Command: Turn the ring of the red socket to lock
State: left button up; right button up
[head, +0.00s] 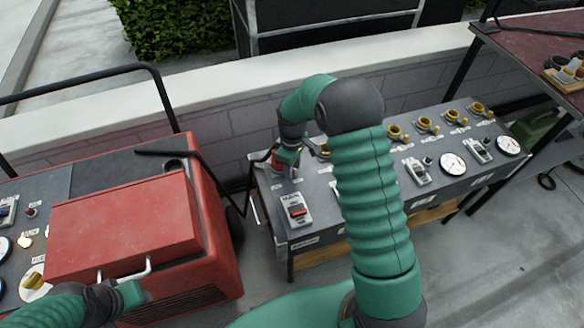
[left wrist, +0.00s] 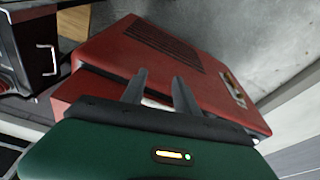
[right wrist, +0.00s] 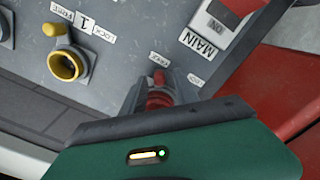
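The red socket (head: 285,163) is at the left end of the grey panel in the head view, partly hidden by my right gripper (head: 288,150). In the right wrist view its red ring (right wrist: 159,97) shows between the two fingers of my right gripper (right wrist: 160,82), with a finger on each side. Whether the fingers press on the ring cannot be told. The ring's lock mark is too blurred to read. My left gripper (left wrist: 160,85) is open and empty, above the red machine (left wrist: 145,55); its fingers stand apart.
The grey panel (head: 325,218) bears several yellow sockets (head: 425,123), gauges (head: 453,164) and switches. A main switch (head: 296,211) is in front of the red socket. The red machine (head: 120,230) stands to the left, with black rails. A low wall (head: 230,110) runs behind.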

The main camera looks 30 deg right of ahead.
jog(key=shift+d, duration=0.1)
grip_shut()
jog(key=shift+a+r+m+p, duration=0.15)
jog(key=shift+a+m+p, duration=0.45)
jog(key=shift+m+p, duration=0.45)
jog(key=shift+a+m+p, duration=0.6)
jog(key=shift+m+p, duration=0.45)
jog(key=shift+m, duration=0.1)
jog(key=m, duration=0.1)
jog(key=a+m+p, duration=0.1)
jog(key=shift+w+a+m, duration=0.15)
jog(key=shift+w+m, duration=0.05)
jog(key=shift+m, duration=0.1)
jog(key=shift+w+a+m+p, duration=0.3)
jog(key=shift+m+p, duration=0.15)
jog(key=shift+m, duration=0.3)
jog(key=shift+w+a+m+p, duration=0.15)
jog(key=shift+a+m+p, duration=0.25)
jog(key=shift+m, duration=0.35)
